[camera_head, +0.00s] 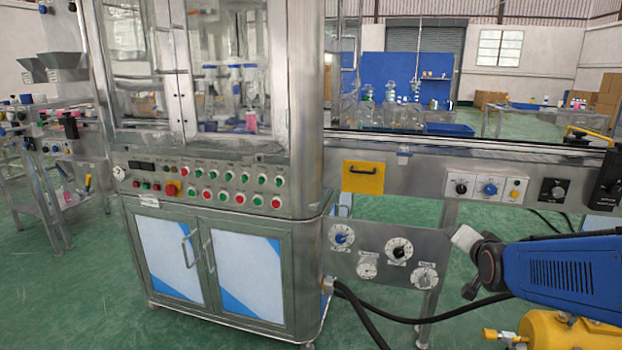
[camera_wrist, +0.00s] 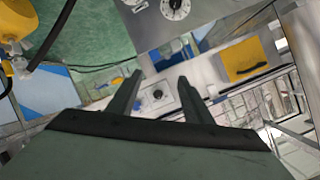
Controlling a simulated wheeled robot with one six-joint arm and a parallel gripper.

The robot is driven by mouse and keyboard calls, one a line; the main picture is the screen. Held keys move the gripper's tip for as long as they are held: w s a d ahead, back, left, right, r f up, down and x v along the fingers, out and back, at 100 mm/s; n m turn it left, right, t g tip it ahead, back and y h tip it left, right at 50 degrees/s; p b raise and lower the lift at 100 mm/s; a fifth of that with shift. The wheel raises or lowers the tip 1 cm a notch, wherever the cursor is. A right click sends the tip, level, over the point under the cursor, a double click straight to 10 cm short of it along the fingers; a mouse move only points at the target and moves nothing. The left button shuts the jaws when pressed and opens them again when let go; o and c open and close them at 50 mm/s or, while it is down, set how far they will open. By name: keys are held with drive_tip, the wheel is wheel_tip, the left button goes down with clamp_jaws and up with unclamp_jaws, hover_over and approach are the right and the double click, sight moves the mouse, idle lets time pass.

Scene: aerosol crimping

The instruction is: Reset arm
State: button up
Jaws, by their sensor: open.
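My gripper (camera_wrist: 160,79) shows in the wrist view as two dark fingers spread apart. No object is held between them; a white panel with a black knob (camera_wrist: 157,95) shows behind the gap. In the head view, my blue arm (camera_head: 570,268) comes in from the right, in front of the conveyor's lower side. I cannot make out the fingers there.
The steel crimping machine (camera_head: 215,180) with its button panel stands at left centre. A conveyor (camera_head: 420,176) runs right from it, with a yellow plate (camera_head: 363,177) and control knobs (camera_head: 489,188). Gauges (camera_head: 398,249) sit below. A yellow tank (camera_head: 560,332) stands lower right, near hoses.

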drive_tip(key=s+a+f+n+g+y, duration=0.1)
drive_tip(key=s+a+f+n+g, duration=0.1)
drive_tip(key=s, duration=0.7)
drive_tip(key=s+a+f+n+g, duration=0.2)
drive_tip(key=s+a+n+g, duration=0.1)
drive_tip(key=s, duration=0.6)
drive_tip(key=s+a+f+n+g+y, duration=0.1)
drive_tip(key=s+a+f+n+g, duration=0.1)
drive_tip(key=s, duration=0.8)
drive_tip(key=a+n+g, duration=0.1)
drive_tip(key=a+n, duration=0.1)
drive_tip(key=a, duration=0.1)
drive_tip(key=shift+g+y, duration=0.3)
drive_tip(key=shift+a, duration=0.1)
